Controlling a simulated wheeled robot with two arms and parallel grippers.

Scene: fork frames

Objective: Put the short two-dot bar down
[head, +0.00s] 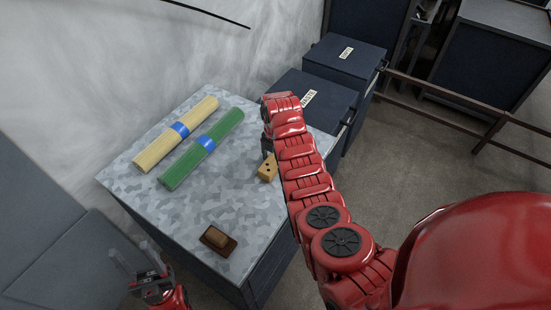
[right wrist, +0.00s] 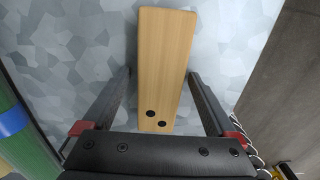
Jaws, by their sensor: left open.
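The short two-dot bar (head: 267,169) is a light wooden block near the right side of the grey patterned table top. In the right wrist view the bar (right wrist: 164,62) lies lengthwise between my two right fingers, its two black dots at the end nearest the gripper body. My right gripper (head: 267,147) is at the bar, partly hidden by its own arm. My left gripper (head: 148,270) is open and empty, off the table's near left side.
A yellow bar (head: 155,148) and a green bar (head: 179,171), each with a blue band, lie at the back left. Dark labelled cabinets (head: 330,98) stand behind; the table's middle is clear.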

